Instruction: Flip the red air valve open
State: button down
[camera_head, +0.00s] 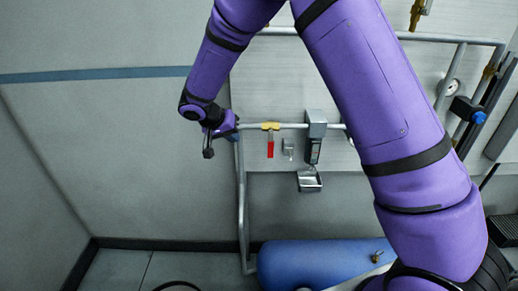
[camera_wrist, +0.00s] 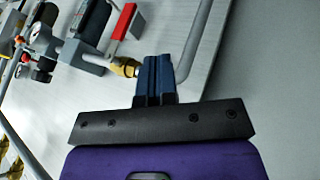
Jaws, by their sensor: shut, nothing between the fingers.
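The red valve lever (camera_head: 270,148) hangs straight down from a brass valve body (camera_head: 270,126) on the horizontal pipe. In the wrist view the red lever (camera_wrist: 122,22) shows at the top, and the brass fitting (camera_wrist: 125,67) lies just left of my fingers. My gripper (camera_wrist: 155,60) is shut, with its dark blue fingers together and nothing between them. In the head view my purple hand is left of the valve, at the pipe's left end; its fingertips are hard to make out there. I cannot tell whether the fingers touch the pipe or fitting.
A grey box unit (camera_head: 316,125) sits on the pipe right of the valve, with a small metal tray (camera_head: 310,181) below. A vertical pipe (camera_head: 241,200) runs down at the left. A blue tank (camera_head: 318,262) lies on the floor. The wall at left is clear.

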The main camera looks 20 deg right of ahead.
aim_at(271, 150)
jog(key=d+f, duration=0.8)
jog(key=d, duration=0.1)
jog(key=shift+w+d, duration=0.25)
jog(key=shift+w, duration=0.15)
